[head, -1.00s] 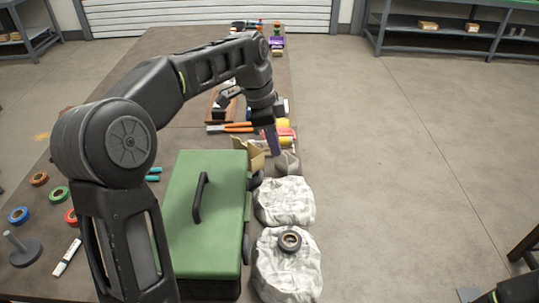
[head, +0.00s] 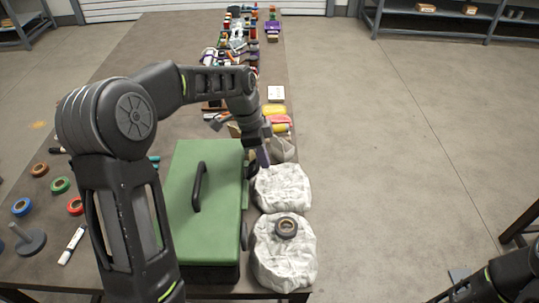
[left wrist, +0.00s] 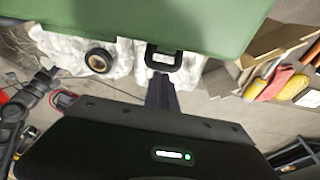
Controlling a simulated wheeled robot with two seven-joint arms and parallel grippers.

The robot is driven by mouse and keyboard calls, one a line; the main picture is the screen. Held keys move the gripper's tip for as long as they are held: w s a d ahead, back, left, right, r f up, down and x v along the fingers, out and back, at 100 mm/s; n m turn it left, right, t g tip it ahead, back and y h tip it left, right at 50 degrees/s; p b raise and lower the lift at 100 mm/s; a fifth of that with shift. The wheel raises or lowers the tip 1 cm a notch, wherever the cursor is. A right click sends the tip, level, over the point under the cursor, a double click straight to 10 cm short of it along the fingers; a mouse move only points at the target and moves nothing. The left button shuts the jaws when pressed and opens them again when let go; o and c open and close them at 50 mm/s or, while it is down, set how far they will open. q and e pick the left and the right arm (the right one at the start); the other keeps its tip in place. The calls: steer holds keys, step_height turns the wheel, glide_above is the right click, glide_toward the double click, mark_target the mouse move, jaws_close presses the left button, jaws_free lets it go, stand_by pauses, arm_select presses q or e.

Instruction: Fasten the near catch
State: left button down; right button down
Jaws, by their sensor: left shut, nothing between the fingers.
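The green case (head: 215,225) lies closed on the table, with a black handle (head: 198,187) on its lid. Its catches are on the right side. The near catch (head: 245,236) is a dark piece beside the nearer white bag; its exact position is too small to tell. My left gripper (head: 264,158) is shut and empty, fingers down just off the case's far right corner, by the far catch (head: 252,171). In the left wrist view the shut fingers (left wrist: 162,88) point at a black loop-shaped catch (left wrist: 164,60) under the green edge, apparently the far one. My right gripper is out of view.
Two white bags (head: 283,187) lie close along the case's right side, a dark tape roll (head: 286,227) on the nearer one. Yellow and red items (head: 275,116) and an open carton crowd the far end.

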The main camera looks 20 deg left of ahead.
mark_target(258, 163)
arm_select(q)
steer(key=shift+a, duration=0.1)
stand_by(0.3)
steer(key=shift+s+a+h+b, duration=0.15)
steer(key=shift+h+b, duration=0.15)
steer(key=shift+b, duration=0.2)
steer(key=shift+a+r+t+h+b, duration=0.2)
steer(key=shift+t+h+b, duration=0.1)
steer(key=shift+b, duration=0.65)
steer(key=a+h+b, duration=0.1)
steer(key=b, duration=0.2)
steer(key=s+a+r+t+h+b, duration=0.1)
steer(key=b, duration=0.2)
steer(key=shift+s+a+h, duration=0.15)
steer(key=shift+h, duration=0.15)
steer(key=shift+a, duration=0.2)
steer(key=shift+d, duration=0.1)
steer(key=shift+d+r, duration=0.1)
steer(key=shift+r, duration=0.05)
